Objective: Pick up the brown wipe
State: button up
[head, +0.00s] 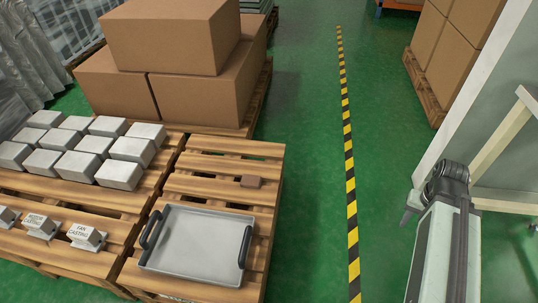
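My gripper (408,217) shows at the right, at the end of my pale arm, well to the right of the pallet and beyond the striped floor line. Its finger points down and it is far from the brown wipe. Only a dark part of it shows, so its opening cannot be made out.
The grey tray (197,243) with dark handles lies in front on the same pallet. Grey blocks (120,175) and labelled castings (87,236) sit on pallets at left. Cardboard boxes (195,85) stand behind. Green floor beside the striped line (348,160) is clear. A pale frame (500,130) stands at right.

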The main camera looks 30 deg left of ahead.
aim_at(247, 180)
jog(key=i, duration=2.05)
jog(key=u, duration=5.3)
